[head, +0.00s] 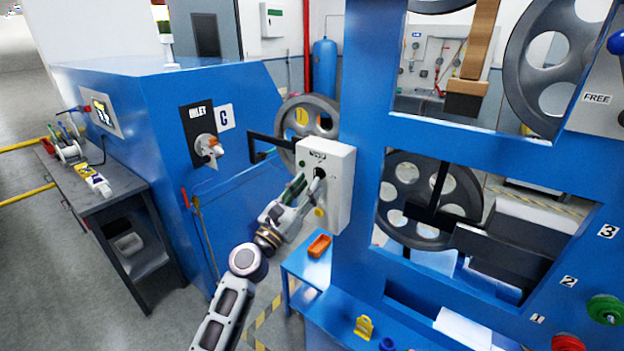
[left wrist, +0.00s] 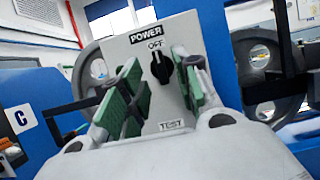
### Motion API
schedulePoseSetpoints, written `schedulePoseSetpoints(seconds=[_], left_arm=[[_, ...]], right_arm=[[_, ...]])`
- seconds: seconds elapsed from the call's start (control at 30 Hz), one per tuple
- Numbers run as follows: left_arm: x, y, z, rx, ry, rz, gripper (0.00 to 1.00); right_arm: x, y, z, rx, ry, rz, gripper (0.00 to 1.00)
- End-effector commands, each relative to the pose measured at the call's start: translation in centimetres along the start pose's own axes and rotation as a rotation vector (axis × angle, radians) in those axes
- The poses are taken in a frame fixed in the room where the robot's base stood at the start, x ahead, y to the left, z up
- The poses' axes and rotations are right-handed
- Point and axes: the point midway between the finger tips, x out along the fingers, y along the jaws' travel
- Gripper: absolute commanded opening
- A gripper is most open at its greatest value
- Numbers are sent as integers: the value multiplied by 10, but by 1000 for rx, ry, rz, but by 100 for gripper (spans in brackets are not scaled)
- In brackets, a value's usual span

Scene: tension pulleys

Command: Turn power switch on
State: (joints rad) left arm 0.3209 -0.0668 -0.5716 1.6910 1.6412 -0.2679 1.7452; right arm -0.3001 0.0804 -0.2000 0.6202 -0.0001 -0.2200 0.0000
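The power switch is a black rotary knob (left wrist: 162,68) on a pale grey box (head: 337,192) fixed to the blue machine frame. In the left wrist view the box reads POWER at the top, with OFF just above the knob and TEST lower down. The knob is roughly upright, toward OFF. My left gripper (head: 307,186) is at the front of the box. In the left wrist view my left gripper (left wrist: 157,88) is open, its green-padded fingers apart on either side of the knob. I see no contact with the knob. My right gripper is not in view.
A blue cabinet (head: 170,130) marked C, with its own switch (head: 208,146), stands left of the box. Large grey wheels (head: 430,200) sit within the blue frame (head: 360,130). A dark workbench (head: 95,195) stands at left.

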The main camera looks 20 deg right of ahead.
Motion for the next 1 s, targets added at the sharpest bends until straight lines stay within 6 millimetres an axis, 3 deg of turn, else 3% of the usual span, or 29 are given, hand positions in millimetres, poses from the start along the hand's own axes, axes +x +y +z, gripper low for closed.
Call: schedulePoseSetpoints(seconds=[0.3,0.7,0.93,1.0], left_arm=[[24,-1,1,-1,-1,-1,32],[27,0,0,0,0,-1,32],[27,0,0,0,-1,0,3],[27,0,0,0,-1,-1,0]], right_arm=[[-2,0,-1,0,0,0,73],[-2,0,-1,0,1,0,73],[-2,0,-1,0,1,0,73],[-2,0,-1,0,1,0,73]])
